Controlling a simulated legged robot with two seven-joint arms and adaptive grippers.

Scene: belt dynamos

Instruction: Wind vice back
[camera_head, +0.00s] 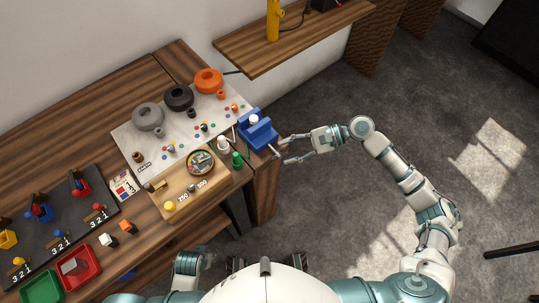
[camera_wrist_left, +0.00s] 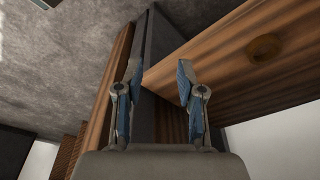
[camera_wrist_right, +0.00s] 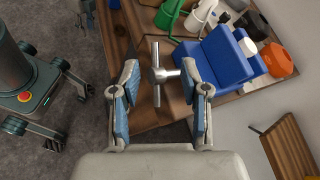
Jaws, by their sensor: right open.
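The blue vice (camera_head: 257,132) stands at the right end of the workbench, with a white round piece (camera_head: 253,119) on it. In the right wrist view the vice (camera_wrist_right: 222,58) has a grey screw with a T-shaped cross bar handle (camera_wrist_right: 156,88). My right gripper (camera_head: 286,150) is open beside the vice, off the bench's right edge. In the right wrist view the cross bar appears between the fingers of my right gripper (camera_wrist_right: 160,76); contact cannot be told.
Grey, black and orange (camera_head: 208,80) round parts stand on a white mat. A green part (camera_head: 237,160) stands near the vice. Red (camera_head: 80,268) and green trays are at the left. A wooden shelf (camera_head: 290,38) juts out behind.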

